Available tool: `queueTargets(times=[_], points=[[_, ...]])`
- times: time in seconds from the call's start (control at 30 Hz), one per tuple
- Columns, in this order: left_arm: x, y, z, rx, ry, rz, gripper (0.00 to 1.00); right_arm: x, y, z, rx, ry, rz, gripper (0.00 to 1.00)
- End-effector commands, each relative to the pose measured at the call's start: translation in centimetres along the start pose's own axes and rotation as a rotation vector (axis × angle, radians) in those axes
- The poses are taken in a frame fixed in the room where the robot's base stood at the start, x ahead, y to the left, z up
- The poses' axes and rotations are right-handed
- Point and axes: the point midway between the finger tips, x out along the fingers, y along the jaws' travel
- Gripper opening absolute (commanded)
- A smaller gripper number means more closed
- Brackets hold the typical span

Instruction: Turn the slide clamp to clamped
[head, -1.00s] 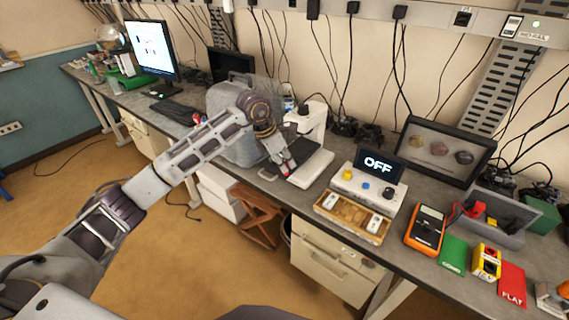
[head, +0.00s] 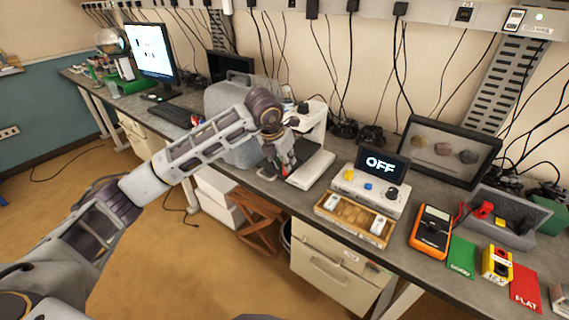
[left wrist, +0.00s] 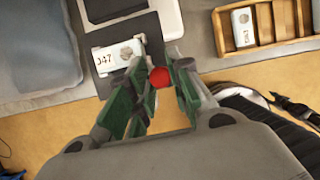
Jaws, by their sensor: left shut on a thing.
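The slide clamp's red ball knob (left wrist: 160,77) sits between my left fingertips in the left wrist view. My left gripper (left wrist: 158,88) is shut on it; in the head view the gripper (head: 283,170) is at the left front edge of the white microscope's base (head: 313,168). A white slide marked 047 (left wrist: 117,56) lies on the dark stage (left wrist: 135,32), just beyond the left finger. The clamp's arm is mostly hidden by the fingers, so its angle cannot be told. My right gripper is not in view.
A wooden slide tray (head: 337,228) and a white button box with an OFF display (head: 380,165) stand right of the microscope. A grey case (head: 232,152) is behind my left arm. An orange multimeter (head: 431,232) lies farther right. The bench's front edge is close to the gripper.

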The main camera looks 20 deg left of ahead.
Motion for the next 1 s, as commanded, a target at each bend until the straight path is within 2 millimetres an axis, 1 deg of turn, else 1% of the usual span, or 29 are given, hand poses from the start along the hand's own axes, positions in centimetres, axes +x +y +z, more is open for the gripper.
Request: queueTargets(times=[0.03, 0.17, 0.4, 0.67, 0.7, 0.8, 0.83, 1.0], points=[[0.01, 0.00, 0.04, -0.012, -0.002, 0.006, 0.00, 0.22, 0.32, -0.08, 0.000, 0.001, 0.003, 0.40], [-0.03, -0.01, 0.06, -0.039, -0.002, 0.018, 0.00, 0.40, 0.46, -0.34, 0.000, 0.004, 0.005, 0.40], [-0.07, 0.00, 0.06, -0.056, -0.001, 0.025, 0.00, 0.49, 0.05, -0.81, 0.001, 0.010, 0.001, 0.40], [-0.08, 0.00, 0.06, -0.056, -0.001, 0.024, 0.00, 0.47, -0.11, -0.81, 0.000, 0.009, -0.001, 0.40], [-0.08, 0.00, 0.06, -0.056, -0.001, 0.024, 0.24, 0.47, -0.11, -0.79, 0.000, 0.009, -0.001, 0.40], [-0.07, -0.01, 0.05, -0.056, -0.001, 0.024, 0.37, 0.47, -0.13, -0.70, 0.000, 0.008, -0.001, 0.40], [-0.07, -0.01, 0.05, -0.055, -0.001, 0.024, 0.41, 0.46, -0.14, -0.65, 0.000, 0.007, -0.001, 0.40], [-0.04, -0.03, 0.03, -0.055, 0.000, 0.023, 0.42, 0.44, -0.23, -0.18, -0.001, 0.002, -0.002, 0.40]])
